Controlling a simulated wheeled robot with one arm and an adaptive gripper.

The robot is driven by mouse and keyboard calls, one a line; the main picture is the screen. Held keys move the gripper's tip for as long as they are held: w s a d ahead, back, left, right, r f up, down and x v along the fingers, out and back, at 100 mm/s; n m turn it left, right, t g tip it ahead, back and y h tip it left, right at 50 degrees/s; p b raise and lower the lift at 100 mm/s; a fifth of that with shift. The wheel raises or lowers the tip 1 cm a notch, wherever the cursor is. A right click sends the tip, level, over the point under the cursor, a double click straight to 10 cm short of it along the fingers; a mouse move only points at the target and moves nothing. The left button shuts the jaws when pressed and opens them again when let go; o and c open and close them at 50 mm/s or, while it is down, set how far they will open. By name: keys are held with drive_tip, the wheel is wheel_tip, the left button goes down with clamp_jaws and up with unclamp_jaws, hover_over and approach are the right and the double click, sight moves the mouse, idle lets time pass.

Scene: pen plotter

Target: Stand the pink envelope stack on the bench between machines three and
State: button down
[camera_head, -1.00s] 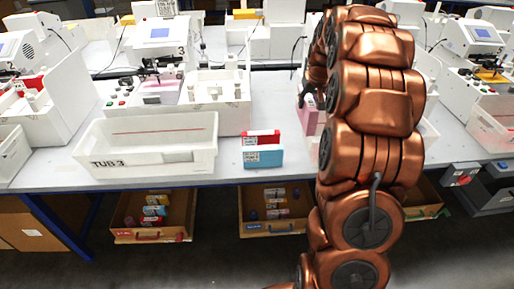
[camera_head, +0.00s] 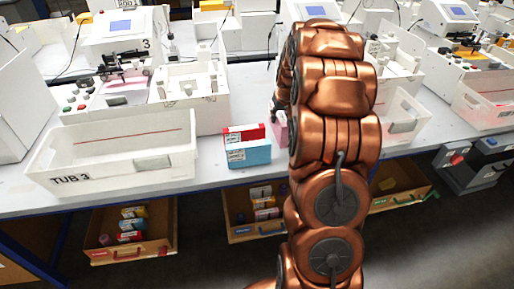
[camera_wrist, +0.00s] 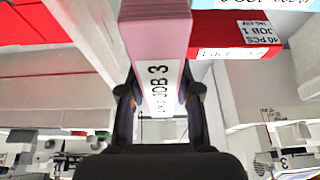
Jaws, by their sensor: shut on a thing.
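The pink envelope stack (camera_head: 281,130) is beside the right end of the red stack (camera_head: 244,133) in the head view, partly hidden by my arm. In the wrist view the pink stack (camera_wrist: 157,35) has a white label reading JOB 3. My gripper (camera_wrist: 160,92) is shut on it, one dark finger on each side of the label. I cannot tell whether the stack touches the bench (camera_head: 215,172). Machine three (camera_head: 120,30) stands at the left, behind tub 3 (camera_head: 110,150). A machine at the right (camera_head: 449,20) has a similar screen.
A blue stack (camera_head: 250,153) lies in front of the red one near the bench's front edge. Another clear tub (camera_head: 408,118) stands just right of my arm. Open drawers with coloured stacks (camera_head: 130,228) stick out below the bench.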

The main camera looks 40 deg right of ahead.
sight(284, 121)
drive_tip(key=shift+f+p, duration=1.65)
drive_tip(key=shift+f, duration=3.05)
drive_tip(key=shift+f, duration=0.1)
drive_tip(key=c, duration=1.1)
unclamp_jaws()
drive_tip(key=shift+b+v, duration=2.25)
drive_tip(key=shift+v, duration=3.9)
